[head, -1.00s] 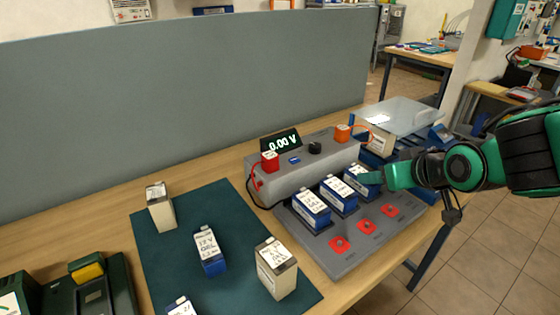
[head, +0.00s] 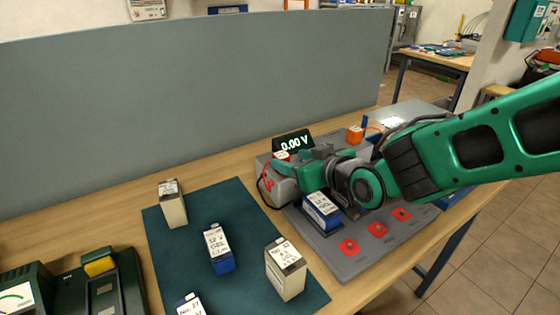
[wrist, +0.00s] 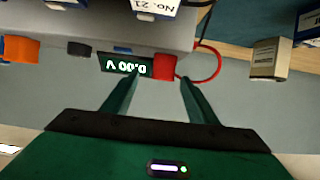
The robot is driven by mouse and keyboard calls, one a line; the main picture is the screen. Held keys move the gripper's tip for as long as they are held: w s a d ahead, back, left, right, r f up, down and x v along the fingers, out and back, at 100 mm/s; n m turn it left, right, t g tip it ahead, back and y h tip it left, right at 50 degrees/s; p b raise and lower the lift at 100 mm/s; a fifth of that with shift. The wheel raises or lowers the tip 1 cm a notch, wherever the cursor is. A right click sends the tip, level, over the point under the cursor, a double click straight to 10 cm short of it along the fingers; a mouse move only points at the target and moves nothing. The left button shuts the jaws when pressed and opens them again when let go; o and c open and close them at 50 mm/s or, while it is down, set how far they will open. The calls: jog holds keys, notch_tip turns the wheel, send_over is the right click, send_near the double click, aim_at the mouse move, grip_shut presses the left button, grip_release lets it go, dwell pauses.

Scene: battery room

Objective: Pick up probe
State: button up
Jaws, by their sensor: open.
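The red probe block (head: 281,155) sits on the grey tester (head: 340,155), with a red lead looping down the tester's left side. In the head view my gripper (head: 284,163) reaches over the tester and partly hides the red block. In the wrist view the red block (wrist: 165,66) lies between and just beyond the tips of my open gripper (wrist: 158,80). Its fingers stand apart on either side, and I cannot tell whether they touch it. An orange block (head: 355,134) with an orange lead is at the tester's far right; it also shows in the wrist view (wrist: 20,48).
The display (head: 294,141) reads 0.00 V. A blue battery (head: 321,211) stands on the grey base plate near red pads; my arm hides others. Several batteries stand on the dark mat (head: 190,255). A charger-like green device (head: 110,290) is at lower left. A grey partition (head: 200,100) rises behind.

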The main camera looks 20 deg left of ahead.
aim_at(287, 159)
jog(key=shift+x, duration=2.65)
jog(key=shift+s, duration=0.15)
jog(key=c, duration=1.2)
